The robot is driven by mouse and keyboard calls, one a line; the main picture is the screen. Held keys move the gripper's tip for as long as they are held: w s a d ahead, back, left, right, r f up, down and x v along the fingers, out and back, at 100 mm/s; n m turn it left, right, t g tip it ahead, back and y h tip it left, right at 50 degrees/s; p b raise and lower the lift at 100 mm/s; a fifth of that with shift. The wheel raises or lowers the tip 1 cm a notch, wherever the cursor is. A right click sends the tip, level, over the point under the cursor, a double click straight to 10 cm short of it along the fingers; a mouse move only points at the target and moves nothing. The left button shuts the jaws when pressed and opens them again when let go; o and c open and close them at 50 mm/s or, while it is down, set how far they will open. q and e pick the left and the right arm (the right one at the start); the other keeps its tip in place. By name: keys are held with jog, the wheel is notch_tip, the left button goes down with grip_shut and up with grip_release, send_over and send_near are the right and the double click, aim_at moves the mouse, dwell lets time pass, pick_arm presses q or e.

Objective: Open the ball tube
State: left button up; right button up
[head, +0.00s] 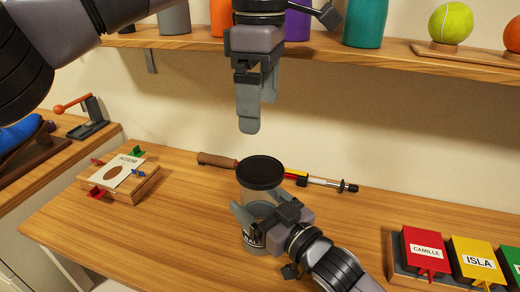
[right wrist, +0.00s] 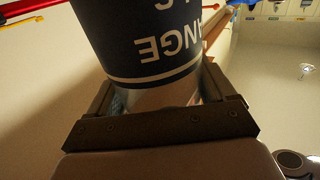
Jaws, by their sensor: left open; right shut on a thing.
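The ball tube (head: 253,203) stands upright on the wooden table, clear-sided with a black lid (head: 261,172) on top. My right gripper (head: 262,218) is shut around the tube's body from the right. In the right wrist view, the tube (right wrist: 152,40) shows a dark label with pale letters between the jaws. My left gripper (head: 256,110) is open and empty, pointing down above the lid, with a clear gap between. The tube's contents cannot be made out.
A stick with a cork-like handle (head: 217,160) lies behind the tube. A wooden box with a card (head: 120,172) is at left. Labelled red (head: 424,252) and yellow (head: 477,262) boxes are at right. A shelf (head: 400,62) with bottles and balls runs above.

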aim_at(260, 169)
pick_arm(q)
notch_tip(260, 169, down, 11)
jog(key=shift+f, duration=0.1)
dwell(0.6)
jog(key=c, duration=0.9)
jog(key=shift+r, duration=0.25)
jog(key=shift+r, duration=0.95)
jog(key=shift+r, duration=0.1)
